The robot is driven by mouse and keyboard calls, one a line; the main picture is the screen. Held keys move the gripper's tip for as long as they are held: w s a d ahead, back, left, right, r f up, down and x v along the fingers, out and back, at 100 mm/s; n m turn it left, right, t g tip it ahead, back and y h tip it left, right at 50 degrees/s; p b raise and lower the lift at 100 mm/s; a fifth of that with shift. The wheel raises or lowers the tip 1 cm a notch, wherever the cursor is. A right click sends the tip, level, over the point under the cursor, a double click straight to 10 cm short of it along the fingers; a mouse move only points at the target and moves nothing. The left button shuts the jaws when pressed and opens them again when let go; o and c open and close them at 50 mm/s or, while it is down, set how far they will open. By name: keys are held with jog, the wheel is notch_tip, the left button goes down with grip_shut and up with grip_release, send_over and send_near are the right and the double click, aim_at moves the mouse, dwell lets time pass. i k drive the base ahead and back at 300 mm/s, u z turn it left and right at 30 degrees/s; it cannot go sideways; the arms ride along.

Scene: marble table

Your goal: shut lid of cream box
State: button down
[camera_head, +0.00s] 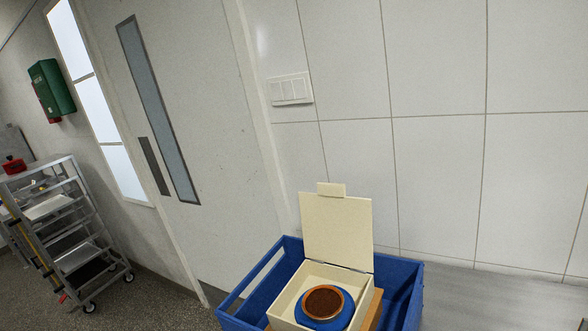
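The cream box (287,299) stands at the bottom centre, inside a blue crate (399,283). Its lid (337,227) is open and stands nearly upright at the back, with a small tab (331,190) on its top edge. A blue round thing with a brown top (323,302) is at the box's opening and hides most of the inside. The front of the box is cut off by the frame's lower edge. My gripper is not in view.
An orange-brown thing (372,310) shows beside the box in the crate. A grey surface (500,300) lies to the right. A tiled wall (440,170) rises behind. A door (190,100) and a metal step trolley (75,235) are at the left.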

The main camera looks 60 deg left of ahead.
aim_at(337, 228)
jog(key=u, duration=0.4)
jog(key=i, duration=0.75)
jog(key=u, duration=0.8)
jog(key=i, duration=0.5)
jog(key=z, duration=0.15)
